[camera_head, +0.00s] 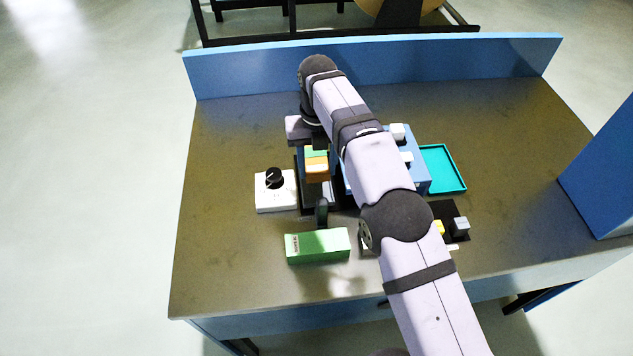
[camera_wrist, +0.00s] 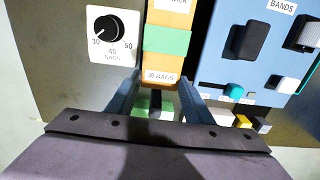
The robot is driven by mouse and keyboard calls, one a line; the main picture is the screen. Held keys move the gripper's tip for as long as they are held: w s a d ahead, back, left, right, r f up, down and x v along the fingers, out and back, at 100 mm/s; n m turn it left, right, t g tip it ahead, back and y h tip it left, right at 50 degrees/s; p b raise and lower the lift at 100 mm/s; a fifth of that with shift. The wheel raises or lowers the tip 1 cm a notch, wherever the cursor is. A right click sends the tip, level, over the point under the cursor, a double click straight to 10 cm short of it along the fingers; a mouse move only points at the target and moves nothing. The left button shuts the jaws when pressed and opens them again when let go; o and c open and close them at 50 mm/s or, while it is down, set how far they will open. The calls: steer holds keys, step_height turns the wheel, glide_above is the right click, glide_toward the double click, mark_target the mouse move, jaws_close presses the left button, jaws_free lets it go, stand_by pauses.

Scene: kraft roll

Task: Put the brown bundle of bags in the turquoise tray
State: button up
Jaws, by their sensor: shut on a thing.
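The brown bundle of bags (camera_wrist: 161,72), orange-brown with a green band around it and a printed label, stands between my fingers in the wrist view. It also shows below my wrist in the head view (camera_head: 317,166). My gripper (camera_wrist: 164,87) is shut on its near end. Whether the bundle is clear of the surface beneath cannot be told. The turquoise tray (camera_head: 462,189) lies flat on the table, right of the blue machine. The part of it that shows is empty. My arm crosses between the bundle and the tray in the head view.
A white dial box (camera_wrist: 109,51) stands left of the bundle. A blue machine (camera_wrist: 222,63) with knobs stands to its right, partly hidden by my arm in the head view. A green box (camera_head: 318,247) lies in front. The table's left side is clear.

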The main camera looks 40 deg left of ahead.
mark_target(317, 170)
steer(key=shift+f+p, duration=0.3)
steer(key=shift+f, duration=1.4)
step_height(317, 170, down, 4)
steer(key=shift+r+p, duration=0.1)
steer(key=shift+p, duration=1.15)
steer(key=shift+f, duration=0.4)
steer(key=shift+f, duration=0.1)
steer(key=shift+f, duration=0.15)
steer(key=o, duration=1.1)
steer(key=shift+r+b, duration=0.2)
steer(key=shift+b, duration=0.15)
